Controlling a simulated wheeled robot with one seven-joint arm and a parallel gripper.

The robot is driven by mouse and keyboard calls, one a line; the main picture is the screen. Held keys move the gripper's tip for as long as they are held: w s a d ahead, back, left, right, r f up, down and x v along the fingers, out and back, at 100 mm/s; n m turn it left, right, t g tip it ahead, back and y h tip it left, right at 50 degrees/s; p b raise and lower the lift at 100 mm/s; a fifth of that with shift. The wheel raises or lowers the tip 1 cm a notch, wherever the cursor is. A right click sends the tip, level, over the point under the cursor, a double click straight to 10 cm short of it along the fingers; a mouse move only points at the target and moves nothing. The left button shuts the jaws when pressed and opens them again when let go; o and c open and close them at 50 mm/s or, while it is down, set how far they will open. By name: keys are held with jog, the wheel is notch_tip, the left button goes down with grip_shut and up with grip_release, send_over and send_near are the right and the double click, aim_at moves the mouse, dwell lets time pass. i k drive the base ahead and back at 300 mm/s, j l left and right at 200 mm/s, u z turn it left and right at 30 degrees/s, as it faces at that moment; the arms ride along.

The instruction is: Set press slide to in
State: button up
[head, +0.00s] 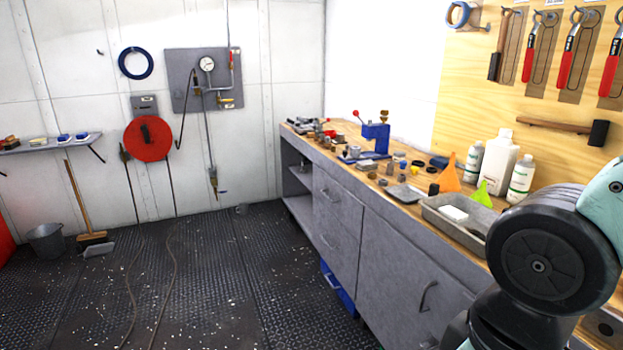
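A small blue bench press (376,140) stands on the wooden top of the grey workbench (340,215), toward its far half. A red ball on a thin lever (357,115) is at its upper left, and a brass-coloured part (384,116) stands on top. The press is too small here to tell how its slide is set. My gripper is not in view; only my arm shows, at the lower right, well apart from the press.
Small parts crowd the bench around the press. An orange funnel (448,175), white bottles (497,160) and a grey tray (452,226) stand nearer. Tools hang on the wooden board (470,60). The dark floor (225,290) left of the bench is largely open, with a hose lying across it.

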aim_at(356, 151)
jog(key=i+j+u, duration=0.2)
jog(key=u, duration=0.2)
jog(key=i+j+u, duration=0.1)
jog(key=i+u, duration=0.65)
jog(key=i+l+u, duration=0.15)
jog(key=i+u, duration=0.25)
jog(key=i+z, duration=0.3)
jog(key=i, duration=0.35)
jog(key=i+j+z, duration=0.3)
jog(key=i, duration=0.35)
jog(key=i+l+z, duration=0.2)
jog(key=z, duration=0.2)
jog(key=i+l+z, duration=0.1)
jog(key=i+z, duration=0.6)
jog(key=z, duration=0.15)
jog(key=i+z, duration=0.1)
jog(key=i+l, duration=0.05)
jog(key=i, duration=0.05)
